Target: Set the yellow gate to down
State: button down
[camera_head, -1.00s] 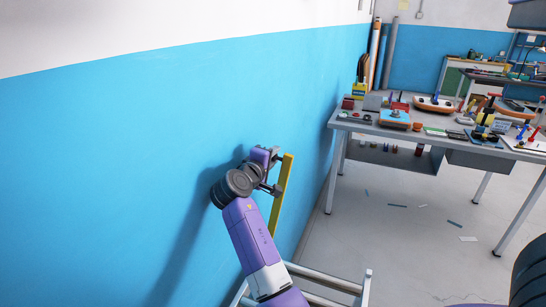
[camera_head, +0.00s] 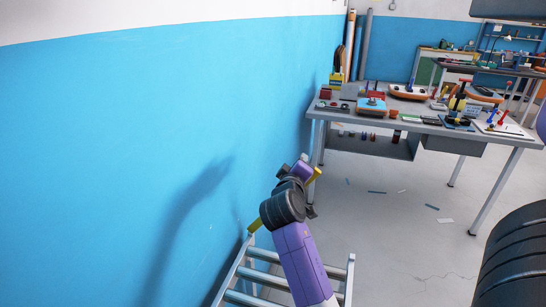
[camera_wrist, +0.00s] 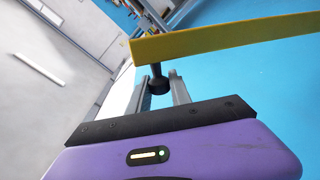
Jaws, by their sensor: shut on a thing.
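The yellow gate (camera_head: 257,222) is a flat bar beside the blue wall. In the head view it slants from lower left to upper right, and my arm hides its middle. In the wrist view the gate (camera_wrist: 230,38) crosses the top as a long yellow strip. A black knob (camera_wrist: 158,84) on a short stem stands out from the gate near its left end there. My gripper (camera_wrist: 163,90) has its two grey fingers on either side of the knob and is shut on it. In the head view the fingertips are mostly hidden behind my purple and black wrist.
A grey metal rail frame (camera_head: 262,277) stands low by the wall, below my arm. A workbench (camera_head: 345,117) with several tools and devices stands at the back right. The floor (camera_head: 400,245) between is mostly clear, with a few small scraps.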

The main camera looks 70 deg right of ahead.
jog(key=s+f+m+t+b, duration=0.1)
jog(key=s+f+m+b, duration=0.3)
jog(key=s+f+b, duration=0.5)
jog(key=s+d+f+m+b, duration=0.1)
jog(key=s+f+m+b, duration=0.3)
jog(key=s+f+b, duration=0.5)
notch_tip(320, 180, down, 6)
jog(key=shift+s+d+r+m+t+h+b, duration=0.25)
jog(key=shift+s+m+t+h+b, duration=0.15)
jog(key=shift+b, duration=0.7)
jog(key=c, duration=1.2)
grip_release()
jog(key=shift+w, duration=0.1)
jog(key=shift+a, duration=0.1)
jog(key=b+v, duration=0.1)
jog(key=v, duration=0.6)
jog(key=shift+a, duration=0.3)
